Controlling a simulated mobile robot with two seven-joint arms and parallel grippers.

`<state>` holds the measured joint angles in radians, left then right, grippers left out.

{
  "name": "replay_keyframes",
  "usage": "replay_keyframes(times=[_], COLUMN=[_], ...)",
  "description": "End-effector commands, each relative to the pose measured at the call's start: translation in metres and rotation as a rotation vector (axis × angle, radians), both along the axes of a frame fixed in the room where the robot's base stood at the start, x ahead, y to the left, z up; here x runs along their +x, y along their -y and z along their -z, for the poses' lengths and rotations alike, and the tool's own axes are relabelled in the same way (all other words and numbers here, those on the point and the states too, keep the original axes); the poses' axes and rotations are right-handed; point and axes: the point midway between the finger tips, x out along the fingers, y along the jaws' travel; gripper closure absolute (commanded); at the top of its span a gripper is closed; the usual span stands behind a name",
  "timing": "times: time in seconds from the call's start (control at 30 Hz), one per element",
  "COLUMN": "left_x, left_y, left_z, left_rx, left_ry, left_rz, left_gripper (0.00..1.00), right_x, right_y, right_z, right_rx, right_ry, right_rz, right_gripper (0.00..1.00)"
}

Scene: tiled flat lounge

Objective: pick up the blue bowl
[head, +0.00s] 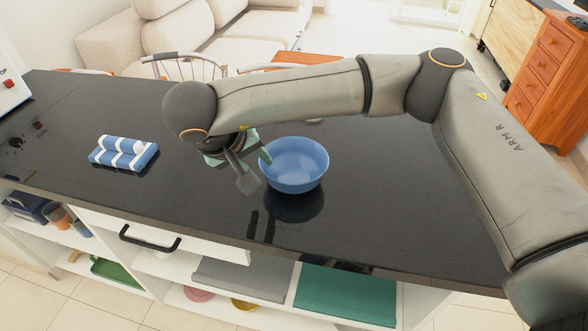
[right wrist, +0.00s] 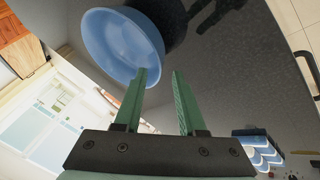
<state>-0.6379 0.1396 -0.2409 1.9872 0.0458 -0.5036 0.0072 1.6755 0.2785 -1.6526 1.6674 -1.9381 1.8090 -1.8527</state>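The blue bowl (head: 298,160) stands upright and looks empty on the black counter, mirrored in its glossy top. It also shows in the right wrist view (right wrist: 112,40). My right gripper (head: 256,169) is at the bowl's left side, pointing down with its fingers apart. One finger overlaps the bowl's left rim and the other is outside it. In the right wrist view the open green fingers (right wrist: 161,72) have nothing gripped between them; the left finger overlaps the bowl's edge. I cannot tell whether either finger touches the bowl. My left gripper is not in view.
Blue-and-white striped rolled cloths (head: 124,153) lie on the black counter (head: 400,200) to the left. A white appliance (head: 12,80) stands at the far left. Chairs (head: 185,66) and a beige sofa (head: 240,35) are behind. The counter right of the bowl is clear.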

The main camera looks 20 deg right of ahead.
Motion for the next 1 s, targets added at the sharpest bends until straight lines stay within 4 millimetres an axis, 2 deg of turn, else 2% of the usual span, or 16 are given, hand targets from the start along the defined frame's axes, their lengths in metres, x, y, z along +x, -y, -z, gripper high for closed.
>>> replay_keyframes(times=[0.17,0.43,0.73,0.77,1.0], left_x=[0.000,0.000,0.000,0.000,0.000], left_y=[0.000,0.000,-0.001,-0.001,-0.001], left_z=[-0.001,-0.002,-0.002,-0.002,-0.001], left_rx=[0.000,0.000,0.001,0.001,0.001], left_ry=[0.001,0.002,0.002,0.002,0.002], left_rz=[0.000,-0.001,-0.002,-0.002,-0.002], left_gripper=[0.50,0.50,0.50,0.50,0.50], right_x=[0.004,0.018,0.021,0.021,0.021], right_y=[0.005,0.021,0.023,0.023,0.023], right_z=[0.011,0.044,0.049,0.049,0.049], right_rx=[0.000,0.000,0.000,0.000,0.000], right_ry=[-0.002,-0.001,0.001,0.001,0.001], right_rz=[0.001,0.001,0.000,0.000,0.000], right_gripper=[0.60,0.60,0.60,0.61,0.88])
